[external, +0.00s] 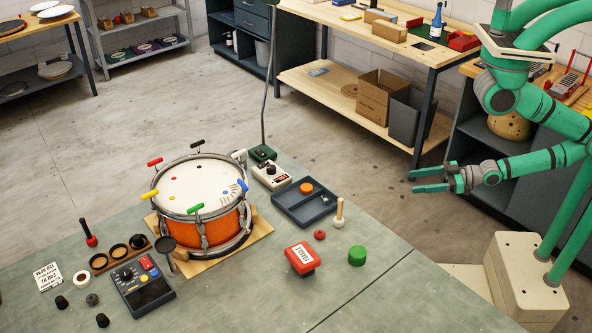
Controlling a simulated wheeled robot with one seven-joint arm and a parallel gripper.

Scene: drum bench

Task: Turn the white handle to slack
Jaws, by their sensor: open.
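An orange drum (213,232) with a pale head stands on a wooden base on the bench. Coloured handles sit around its rim. What looks like the white handle (239,156) is at the rim's back right; its exact angle is too small to tell. The red handle (155,162), green handle (196,208) and blue handle (242,185) are also at the rim, with a black handle (196,143) at the back. My gripper (412,182) is open and empty, in the air well to the right of the drum, with its fingers pointing left.
A white device (271,177), a dark tray (303,205), a peg (339,214), a red box (301,258) and a green cylinder (357,256) stand right of the drum. A thin pole (268,90) rises behind it. The bench's front right is clear.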

